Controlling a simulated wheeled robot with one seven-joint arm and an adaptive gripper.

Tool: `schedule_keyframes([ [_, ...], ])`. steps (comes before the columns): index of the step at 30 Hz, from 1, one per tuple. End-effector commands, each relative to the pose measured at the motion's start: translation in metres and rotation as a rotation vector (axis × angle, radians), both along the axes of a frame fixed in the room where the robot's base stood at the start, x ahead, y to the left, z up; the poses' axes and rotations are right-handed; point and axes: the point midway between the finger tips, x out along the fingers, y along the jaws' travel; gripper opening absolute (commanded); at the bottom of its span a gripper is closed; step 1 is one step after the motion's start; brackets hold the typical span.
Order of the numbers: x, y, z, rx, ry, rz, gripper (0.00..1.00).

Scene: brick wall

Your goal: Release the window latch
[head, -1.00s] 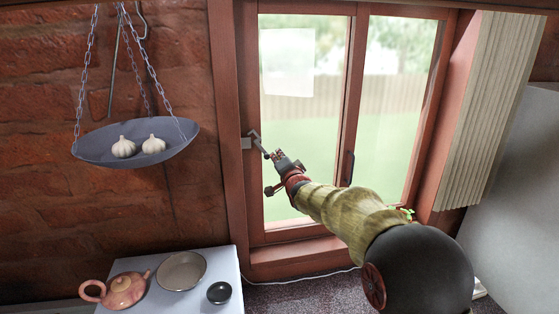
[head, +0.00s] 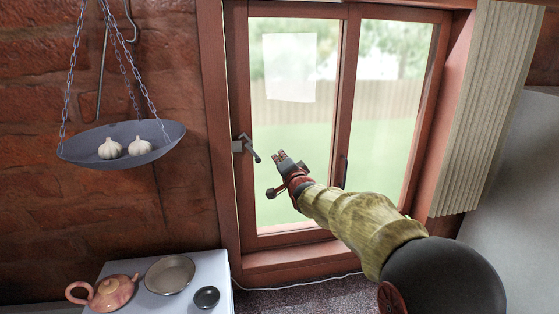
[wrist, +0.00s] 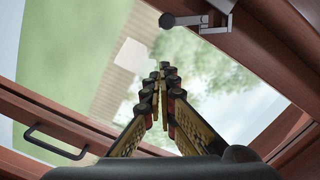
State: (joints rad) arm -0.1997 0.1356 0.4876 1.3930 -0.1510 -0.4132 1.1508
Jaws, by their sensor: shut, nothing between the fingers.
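The window latch (head: 246,148) is a grey metal piece on the left side of the window frame, with a handle angled down to the right and ending in a dark knob. In the wrist view the latch (wrist: 205,21) shows at the top, with its round dark knob to the left. My gripper (head: 280,157) is just right of the knob, in front of the left pane, with a visible gap between them. In the wrist view my gripper (wrist: 164,75) has its fingers together and empty, below the latch. The left window sash (head: 352,100) looks closed.
A hanging scale pan (head: 120,158) with two garlic bulbs is left of the window. Below it, a white table (head: 215,270) holds a teapot (head: 107,293), a bowl (head: 170,275) and a small dark cup (head: 206,297). A dark window handle (head: 343,170) is behind my arm.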

Motion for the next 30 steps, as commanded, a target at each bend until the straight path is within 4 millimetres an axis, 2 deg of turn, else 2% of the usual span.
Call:
schedule_keyframes([
  [12, -0.058, -0.016, 0.002, 0.000, -0.001, 0.000, 0.00],
  [18, -0.073, -0.021, 0.002, 0.001, 0.000, -0.001, 0.00],
  [23, -0.077, -0.023, -0.003, -0.063, 0.003, -0.001, 0.00],
  [26, -0.081, -0.028, -0.036, -0.208, 0.083, -0.002, 0.00],
  [29, -0.099, -0.038, -0.093, -0.369, 0.220, 0.015, 0.00],
  [30, -0.113, -0.043, -0.115, -0.441, 0.283, 0.030, 0.00],
])
